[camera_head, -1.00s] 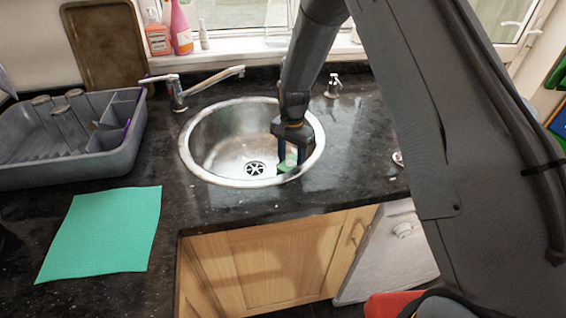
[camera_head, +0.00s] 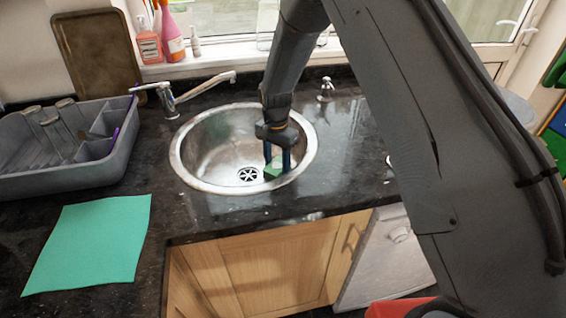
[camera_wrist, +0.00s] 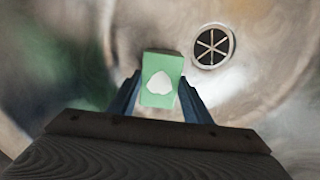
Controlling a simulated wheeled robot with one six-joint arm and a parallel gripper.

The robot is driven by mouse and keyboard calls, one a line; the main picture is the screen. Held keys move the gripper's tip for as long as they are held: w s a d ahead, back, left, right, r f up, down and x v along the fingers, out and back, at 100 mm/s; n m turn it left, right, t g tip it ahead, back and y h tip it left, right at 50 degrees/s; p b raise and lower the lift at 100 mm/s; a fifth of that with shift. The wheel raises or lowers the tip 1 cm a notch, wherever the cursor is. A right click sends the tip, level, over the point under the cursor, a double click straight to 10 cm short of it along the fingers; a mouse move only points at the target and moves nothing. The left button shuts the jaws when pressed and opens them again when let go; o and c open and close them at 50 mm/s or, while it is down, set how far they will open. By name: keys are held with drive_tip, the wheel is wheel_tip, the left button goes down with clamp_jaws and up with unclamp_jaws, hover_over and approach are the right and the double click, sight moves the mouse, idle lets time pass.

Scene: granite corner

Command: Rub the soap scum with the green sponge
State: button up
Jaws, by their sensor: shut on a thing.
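My gripper (camera_head: 277,162) reaches down into the round steel sink (camera_head: 176,160) and is shut on the green sponge (camera_head: 271,173). The sponge is low in the bowl, right of the drain (camera_head: 248,174). In the wrist view the sponge (camera_wrist: 159,68) is a pale green block between the two fingers, with a white patch on the face toward the camera. The drain (camera_wrist: 213,45) shows up and to the right of it there. I cannot tell whether the sponge touches the steel. I cannot make out the soap scum clearly.
The tap (camera_head: 170,100) stands behind the sink at left, with a soap dispenser (camera_head: 326,88) at back right. A grey dish rack (camera_head: 60,178) with glasses and a teal cloth (camera_head: 88,245) lie on the left worktop. Bottles (camera_head: 172,35) stand on the sill.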

sight(265, 168)
drive_tip(key=shift+s+a+f, duration=0.1)
drive_tip(key=shift+s+a, duration=0.05)
drive_tip(key=shift+a, duration=0.5)
drive_tip(key=shift+s+a+f, duration=0.1)
drive_tip(key=shift+s+a, duration=0.1)
drive_tip(key=shift+a, duration=0.4)
drive_tip(key=shift+s+a+f, duration=0.1)
drive_tip(key=shift+s+a, duration=0.05)
drive_tip(key=shift+a, duration=0.5)
drive_tip(key=shift+w+a+b, duration=0.2)
drive_tip(key=shift+w+b, duration=0.45)
drive_tip(key=shift+w, duration=0.3)
drive_tip(key=shift+w+d+r, duration=0.15)
drive_tip(key=shift+w+d, duration=0.1)
drive_tip(key=shift+d, duration=0.7)
drive_tip(key=shift+w+d+r, duration=0.1)
drive_tip(key=shift+w+d, duration=0.1)
drive_tip(key=shift+d, duration=0.75)
drive_tip(key=shift+w+d+f, duration=0.1)
drive_tip(key=shift+w+d, duration=0.1)
drive_tip(key=shift+d, duration=0.7)
drive_tip(key=shift+w+d+f, duration=0.1)
drive_tip(key=shift+w+d, duration=0.05)
drive_tip(key=shift+d, duration=0.7)
drive_tip(key=shift+d, duration=0.1)
drive_tip(key=shift+r+p, duration=0.1)
drive_tip(key=shift+p, duration=0.2)
